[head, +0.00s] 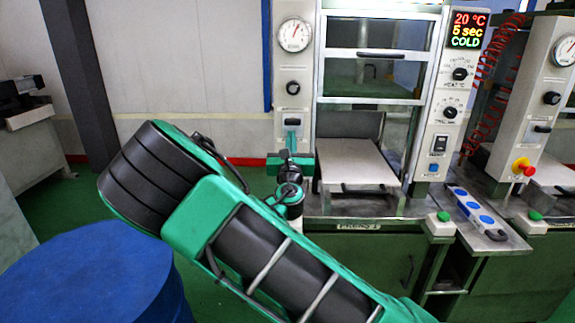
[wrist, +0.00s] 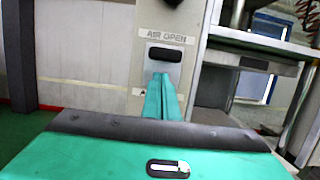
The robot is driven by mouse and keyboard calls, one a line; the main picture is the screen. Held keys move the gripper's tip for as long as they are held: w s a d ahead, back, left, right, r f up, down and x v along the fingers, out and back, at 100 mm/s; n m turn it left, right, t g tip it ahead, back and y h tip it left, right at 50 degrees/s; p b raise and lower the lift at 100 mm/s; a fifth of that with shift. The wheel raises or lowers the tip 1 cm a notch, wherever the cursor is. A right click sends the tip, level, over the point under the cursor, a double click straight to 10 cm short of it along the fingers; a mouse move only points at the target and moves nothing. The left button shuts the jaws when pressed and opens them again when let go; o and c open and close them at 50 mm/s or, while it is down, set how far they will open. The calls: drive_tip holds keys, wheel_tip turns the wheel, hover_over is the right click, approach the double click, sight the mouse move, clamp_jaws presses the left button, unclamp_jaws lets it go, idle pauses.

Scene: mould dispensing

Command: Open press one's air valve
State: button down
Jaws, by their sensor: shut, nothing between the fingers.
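The air valve of press one is a black horizontal handle (wrist: 165,54) on the press's pale left column, just below the label "AIR OPEN" (wrist: 166,36). In the head view the valve (head: 293,117) sits below a black knob and a round gauge. My gripper (wrist: 161,78) is shut, with its green fingers together and empty. The fingertips point at the column just under the handle; I cannot tell whether they touch it. In the head view my gripper (head: 292,124) is at the same spot. A lower label is mostly hidden behind the fingers.
Press one has a glass guard (head: 368,75), a metal plate (head: 355,162) and a display (head: 466,30) reading 20 °C, 5 sec, COLD. A second press (head: 520,100) stands to the right. A blue round surface (head: 90,280) is at the lower left.

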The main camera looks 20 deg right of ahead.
drive_tip(key=f+v, duration=0.2)
drive_tip(key=v, duration=0.8)
drive_tip(key=shift+f, duration=0.15)
drive_tip(key=shift+d, duration=0.15)
drive_tip(key=s+d+f+m+g+h, duration=0.35)
drive_tip(key=s+d+m+g, duration=0.25)
drive_tip(key=d+m, duration=0.45)
drive_tip(key=s+d+f+m+g+h, duration=0.4)
drive_tip(key=d+m+g, duration=0.35)
drive_tip(key=d, duration=0.55)
drive_tip(key=s+d+f+m+g+y, duration=0.3)
drive_tip(key=s+f+m+g+y, duration=0.1)
drive_tip(key=s+m, duration=0.4)
drive_tip(key=s+a+f+m+g+y, duration=0.25)
drive_tip(key=s+m+y, duration=0.35)
drive_tip(key=s, duration=0.5)
drive_tip(key=s+a+r+m+y, duration=0.5)
drive_tip(key=s+a+r, duration=0.3)
drive_tip(key=s+a, duration=0.2)
drive_tip(key=shift+s+a+m+t+y, duration=0.2)
drive_tip(key=shift+a+m+t+y, duration=0.2)
drive_tip(key=shift+a+y, duration=0.1)
